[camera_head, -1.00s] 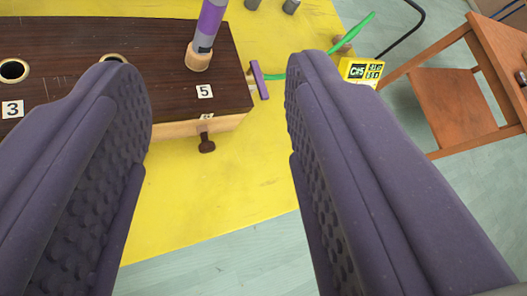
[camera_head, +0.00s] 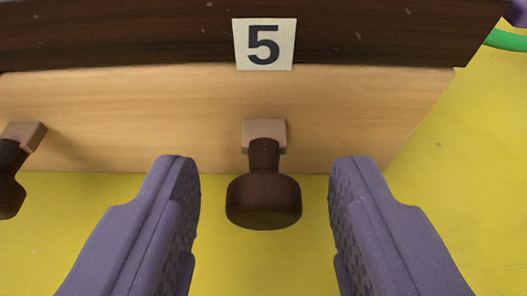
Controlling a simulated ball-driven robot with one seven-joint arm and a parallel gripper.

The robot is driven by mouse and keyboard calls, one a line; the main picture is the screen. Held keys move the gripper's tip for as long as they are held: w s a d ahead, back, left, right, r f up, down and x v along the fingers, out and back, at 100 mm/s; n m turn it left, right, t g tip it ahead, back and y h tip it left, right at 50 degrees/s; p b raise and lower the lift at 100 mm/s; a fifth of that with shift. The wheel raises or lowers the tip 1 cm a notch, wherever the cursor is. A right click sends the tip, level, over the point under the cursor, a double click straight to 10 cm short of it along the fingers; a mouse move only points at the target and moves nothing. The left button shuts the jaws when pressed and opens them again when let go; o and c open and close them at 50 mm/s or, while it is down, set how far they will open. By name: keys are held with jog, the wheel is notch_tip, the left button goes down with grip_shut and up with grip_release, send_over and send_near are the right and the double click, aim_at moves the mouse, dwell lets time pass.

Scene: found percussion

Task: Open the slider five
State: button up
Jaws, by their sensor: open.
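The slider five is a dark brown round knob (camera_head: 264,200) on a short stem with a small light wooden block (camera_head: 264,131). It sticks out from the light wooden front of the box (camera_head: 370,105), below the white label "5" (camera_head: 264,44). My gripper (camera_head: 262,180) is open, with one purple finger to the left of the knob and one to the right. Gaps show on both sides, so neither finger appears to touch it. The knob's depth relative to the fingertips is hard to tell.
Another dark knob (camera_head: 10,180) on a wooden block sticks out at the left edge. The box has a dark brown top (camera_head: 130,35). A yellow surface (camera_head: 460,150) lies below and to the right, clear there. A green strip (camera_head: 505,40) shows at the top right.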

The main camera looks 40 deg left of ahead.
jog(key=shift+w, duration=0.1)
grip_shut()
jog(key=shift+s+d+r+p, duration=0.1)
jog(key=shift+s+d+p, duration=0.25)
jog(key=shift+s, duration=0.25)
jog(key=shift+s+d+p, duration=0.2)
jog(key=shift+s+d, duration=0.25)
jog(key=shift+s, duration=0.1)
grip_release()
jog(key=shift+s+d, duration=0.1)
